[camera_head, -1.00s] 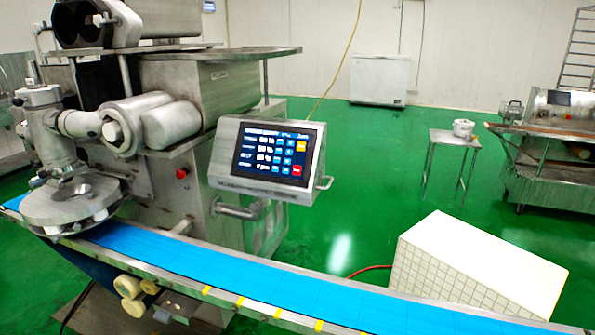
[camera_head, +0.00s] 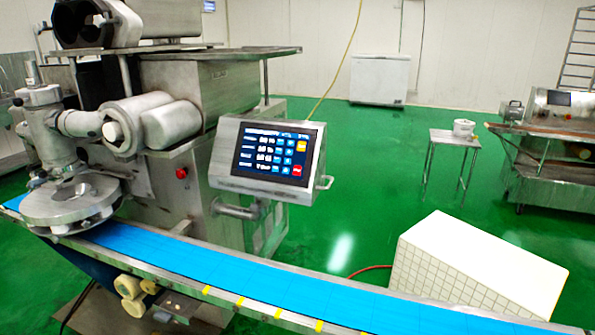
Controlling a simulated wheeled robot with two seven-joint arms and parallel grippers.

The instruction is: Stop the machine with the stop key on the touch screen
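The encrusting machine (camera_head: 215,95) stands at the left, a large grey metal body. Its touch screen (camera_head: 270,154) is lit, in a tilted grey housing (camera_head: 232,188) above the conveyor. The screen shows rows of white text, a column of blue keys, an orange key (camera_head: 301,146) at upper right and a red key (camera_head: 297,169) at lower right. The key labels are too small to read; the red one may be the stop key. Neither of my grippers is in view.
The blue conveyor belt (camera_head: 250,277) runs across the front below the screen. A red button (camera_head: 181,173) sits on the machine body. A white tiled block (camera_head: 480,265) stands at lower right. A small table (camera_head: 455,137) with a pot (camera_head: 463,127) stands behind, on open green floor.

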